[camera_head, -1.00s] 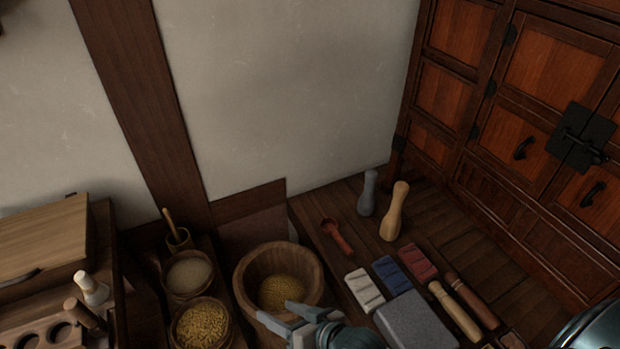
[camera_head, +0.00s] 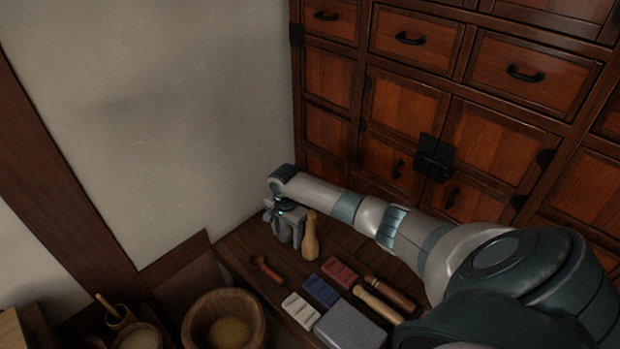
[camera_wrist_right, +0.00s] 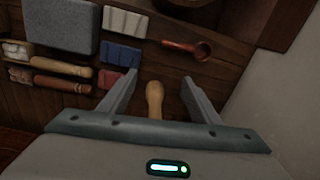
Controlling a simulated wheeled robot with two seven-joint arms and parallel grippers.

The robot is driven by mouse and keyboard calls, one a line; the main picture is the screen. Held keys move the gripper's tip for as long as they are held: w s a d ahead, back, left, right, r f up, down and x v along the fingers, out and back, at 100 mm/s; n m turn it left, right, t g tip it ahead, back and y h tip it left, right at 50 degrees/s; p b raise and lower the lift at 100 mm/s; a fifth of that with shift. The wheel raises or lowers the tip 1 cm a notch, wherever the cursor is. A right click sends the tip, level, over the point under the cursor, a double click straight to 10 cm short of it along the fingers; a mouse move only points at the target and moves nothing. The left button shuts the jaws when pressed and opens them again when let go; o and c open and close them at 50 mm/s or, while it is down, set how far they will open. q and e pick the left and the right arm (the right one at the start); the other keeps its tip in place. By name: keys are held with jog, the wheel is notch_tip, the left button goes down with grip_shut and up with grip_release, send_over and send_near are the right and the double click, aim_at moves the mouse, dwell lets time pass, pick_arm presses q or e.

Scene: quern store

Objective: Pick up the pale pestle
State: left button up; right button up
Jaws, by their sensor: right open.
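The pale pestle (camera_head: 310,240) stands upright on the dark wooden top, near the back by the wall. In the right wrist view the pale pestle (camera_wrist_right: 154,98) shows as a tan rounded shape between the fingers, its lower part hidden by the gripper body. My right gripper (camera_head: 285,226) is open and empty, fingers pointing down, just left of the pestle in the head view. Its two fingers also show in the right wrist view (camera_wrist_right: 156,94). A grey pestle (camera_head: 285,235) stands behind the fingers, partly hidden. My left gripper is out of view.
A red ladle (camera_head: 266,268), white (camera_head: 300,310), blue (camera_head: 321,291) and red (camera_head: 340,272) blocks, a grey slab (camera_head: 349,328) and two lying rods (camera_head: 378,302) are in front. A wooden bowl of grain (camera_head: 192,325) stands left. The cabinet (camera_head: 405,110) and wall (camera_head: 200,120) close the back.

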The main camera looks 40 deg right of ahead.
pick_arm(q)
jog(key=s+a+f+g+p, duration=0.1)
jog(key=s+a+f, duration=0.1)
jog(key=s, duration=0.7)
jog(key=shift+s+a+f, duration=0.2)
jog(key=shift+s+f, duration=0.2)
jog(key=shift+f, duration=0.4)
pick_arm(e)
jog(key=w+d+r+m, duration=0.2)
jog(key=d+r+m, duration=0.2)
jog(key=d, duration=0.3)
jog(key=w+d+r+m, duration=0.2)
jog(key=d+r+m, duration=0.2)
jog(key=d+r, duration=0.3)
jog(key=shift+w+r, duration=0.3)
jog(key=shift+w, duration=0.05)
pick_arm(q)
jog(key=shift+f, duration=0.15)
pick_arm(e)
jog(key=shift+f, duration=0.15)
